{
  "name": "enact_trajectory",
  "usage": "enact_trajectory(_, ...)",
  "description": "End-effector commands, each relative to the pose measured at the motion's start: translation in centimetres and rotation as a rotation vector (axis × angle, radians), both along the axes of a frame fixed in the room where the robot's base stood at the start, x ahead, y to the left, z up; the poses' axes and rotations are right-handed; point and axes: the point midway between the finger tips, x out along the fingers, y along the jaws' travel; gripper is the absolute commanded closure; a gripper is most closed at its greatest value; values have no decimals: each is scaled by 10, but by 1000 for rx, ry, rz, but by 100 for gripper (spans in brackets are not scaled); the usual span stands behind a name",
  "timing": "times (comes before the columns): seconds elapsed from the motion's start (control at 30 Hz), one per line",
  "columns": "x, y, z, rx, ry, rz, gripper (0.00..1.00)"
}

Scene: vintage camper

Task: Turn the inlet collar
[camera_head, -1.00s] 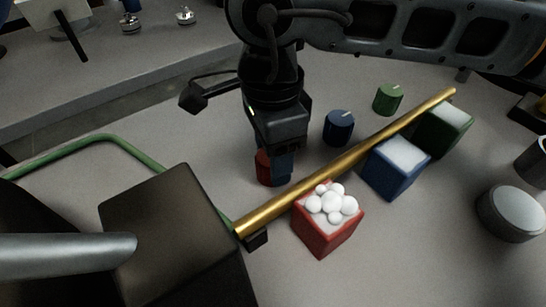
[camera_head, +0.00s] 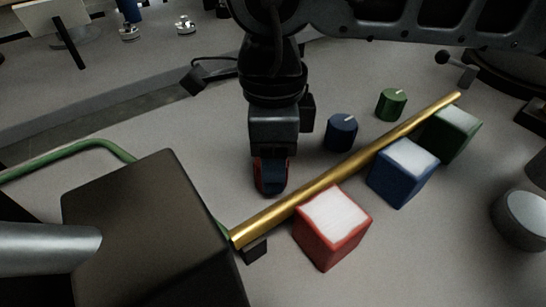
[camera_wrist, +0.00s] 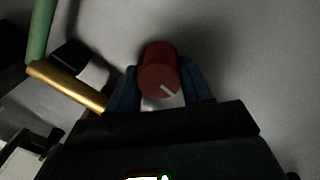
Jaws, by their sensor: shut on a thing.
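A red round knob (camera_wrist: 158,68) with a white pointer line stands upright between my two blue fingers in the wrist view. My gripper (camera_wrist: 160,84) is shut on it from both sides. In the head view my gripper (camera_head: 271,178) points down at the counter and hides most of the red knob (camera_head: 258,176). The pointer line slants toward the lower right in the wrist view. No part is labelled as the inlet collar. A blue knob (camera_head: 341,132) and a green knob (camera_head: 391,104) stand behind, to the right, each with a white line.
A gold bar (camera_head: 330,178) runs diagonally close to the right of my gripper. White-topped red (camera_head: 333,228), blue (camera_head: 404,172) and green (camera_head: 451,134) boxes stand along it. A dark box (camera_head: 145,225) and green tube (camera_head: 70,150) are at left.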

Motion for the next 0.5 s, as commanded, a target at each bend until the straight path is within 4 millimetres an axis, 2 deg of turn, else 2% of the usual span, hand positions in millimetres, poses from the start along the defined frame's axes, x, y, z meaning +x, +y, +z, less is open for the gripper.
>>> enact_trajectory(0.13,1,-1,1,0,-3,-3,81)
enact_trajectory(0.17,1,-1,1,0,-3,-3,47)
enact_trajectory(0.2,1,-1,1,0,-3,-3,44)
enact_trajectory(0.4,1,0,0,0,-2,-1,26)
enact_trajectory(0.5,1,0,0,0,-1,-1,26)
